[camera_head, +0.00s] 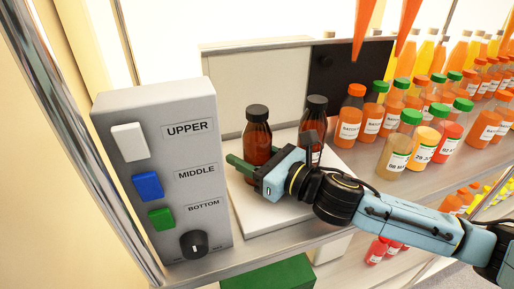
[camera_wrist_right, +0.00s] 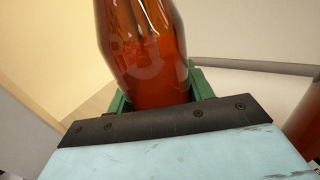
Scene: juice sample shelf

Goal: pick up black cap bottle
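Two brown bottles with black caps stand on a white board (camera_head: 283,217). The nearer one is the left bottle (camera_head: 257,137); the other bottle (camera_head: 313,119) stands just behind and right of it. My right gripper (camera_head: 252,165) reaches in from the right, its green fingers around the lower part of the left bottle. In the right wrist view this bottle (camera_wrist_right: 146,60) sits between the green fingers of the gripper (camera_wrist_right: 159,97); whether both press on it I cannot tell. Part of the other bottle (camera_wrist_right: 306,122) shows at the right edge. My left gripper is not in view.
A grey control box (camera_head: 184,238) with white, blue and green buttons and a black knob stands left. Several orange, yellow and red juice bottles (camera_head: 398,150) fill the shelf at right. A white and black panel (camera_head: 262,80) stands behind; a green box (camera_head: 270,276) is below.

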